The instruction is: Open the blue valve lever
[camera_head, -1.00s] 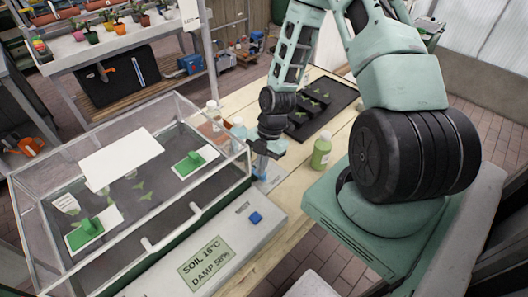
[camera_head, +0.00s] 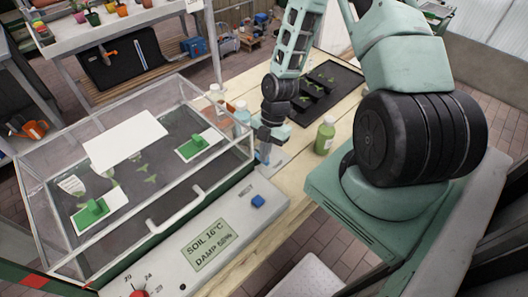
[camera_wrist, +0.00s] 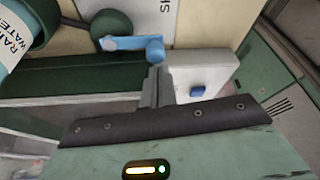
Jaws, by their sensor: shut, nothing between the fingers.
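The blue valve lever (camera_wrist: 128,43) shows in the wrist view as a light blue bar lying roughly crosswise, with a rounded blue end (camera_wrist: 155,51) at its right. My gripper (camera_wrist: 155,73) is shut and empty, its fingertips right beside that rounded end. I cannot tell whether they touch it. In the head view my gripper (camera_head: 263,152) points down between the glass case and the green bottle, and hides most of the lever.
The glass case (camera_head: 250,165) stands close on the left. Its white control panel (camera_head: 235,225) carries a blue button (camera_head: 258,201). A green bottle (camera_head: 325,137) stands right of my gripper. A rain water bottle (camera_wrist: 22,35) and a dark green cylinder (camera_wrist: 110,24) are near the lever.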

